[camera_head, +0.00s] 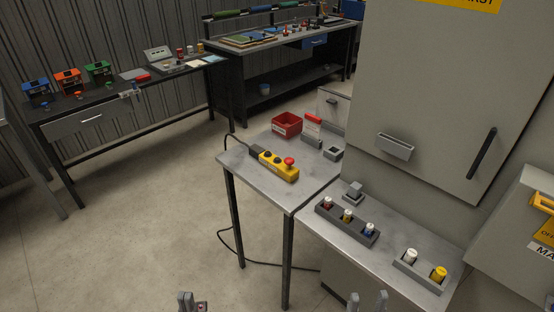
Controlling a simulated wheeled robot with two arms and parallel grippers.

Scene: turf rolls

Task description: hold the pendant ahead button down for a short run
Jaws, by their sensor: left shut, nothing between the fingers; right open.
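The yellow pendant (272,164) lies on the near grey table, with a dark cable running off its left end and down to the floor. It carries dark buttons and a red mushroom button (289,161) at its right end. Which button is ahead is too small to tell. My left gripper (192,300) shows at the bottom edge, shut and empty, well below and apart from the pendant. A small red spot shows beside its fingers. My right gripper (367,301) is at the bottom edge right of centre, open and empty, below the side bench.
A red bin (287,124) stands behind the pendant. A rack of small capped items (347,221) and another holder (419,270) sit on the right bench. A tall grey cabinet (440,90) blocks the right. Cable lies by the table legs; the floor at left is clear.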

